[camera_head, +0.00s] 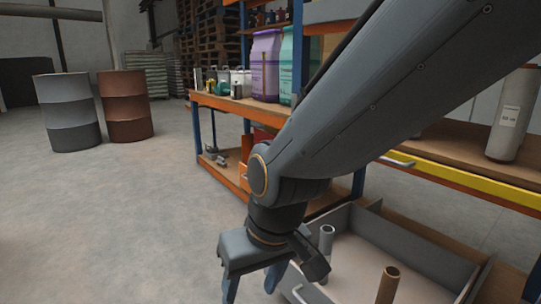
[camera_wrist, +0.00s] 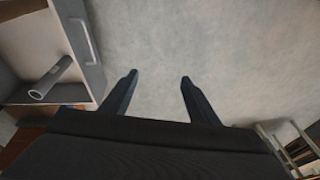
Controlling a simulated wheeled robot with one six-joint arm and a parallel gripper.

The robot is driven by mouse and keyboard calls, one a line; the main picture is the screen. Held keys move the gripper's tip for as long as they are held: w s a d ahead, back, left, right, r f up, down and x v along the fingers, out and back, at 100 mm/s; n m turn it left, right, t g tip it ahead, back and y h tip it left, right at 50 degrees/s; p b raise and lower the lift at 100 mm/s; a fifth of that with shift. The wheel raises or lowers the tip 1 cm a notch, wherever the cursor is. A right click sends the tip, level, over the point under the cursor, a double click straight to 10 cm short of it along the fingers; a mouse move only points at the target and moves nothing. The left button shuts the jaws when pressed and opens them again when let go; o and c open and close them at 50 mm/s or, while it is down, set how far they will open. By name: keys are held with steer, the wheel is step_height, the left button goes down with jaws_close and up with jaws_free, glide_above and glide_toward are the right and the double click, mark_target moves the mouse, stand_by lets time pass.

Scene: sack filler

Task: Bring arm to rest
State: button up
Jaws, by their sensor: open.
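My gripper (camera_head: 252,285) hangs low in front of the shelving, pointing down, with the arm reaching in from the upper right. In the wrist view my gripper (camera_wrist: 158,85) has its two fingers apart, with only bare concrete floor between them. It holds nothing. In the head view the fingertips run close to the bottom edge of the picture.
A grey open drawer (camera_head: 436,262) with upright tubes stands right beside my gripper; its handle side shows in the wrist view (camera_wrist: 88,50). A shelf unit (camera_head: 228,102) carries bags and bottles. Two drums (camera_head: 68,112) stand at left. The left floor is clear.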

steer(key=s+d+r+n+g, duration=0.1)
steer(key=s+d+r+g, duration=0.15)
steer(key=s, duration=0.65)
steer(key=d+r+m+p, duration=0.2)
steer(key=d+r+p, duration=0.4)
steer(key=r+p, duration=0.3)
steer(key=d+r+m+h+p, duration=0.1)
steer(key=d+r+p, duration=0.6)
steer(key=p, duration=0.9)
steer(key=d+r+m+h+p, duration=0.1)
steer(key=d+r+m+p, duration=0.2)
steer(key=d+r+p, duration=0.4)
step_height(320, 180, up, 6)
steer(key=p, duration=0.6)
steer(key=shift+m, duration=0.4)
steer(key=shift+f+t, duration=0.1)
steer(key=shift+t, duration=0.15)
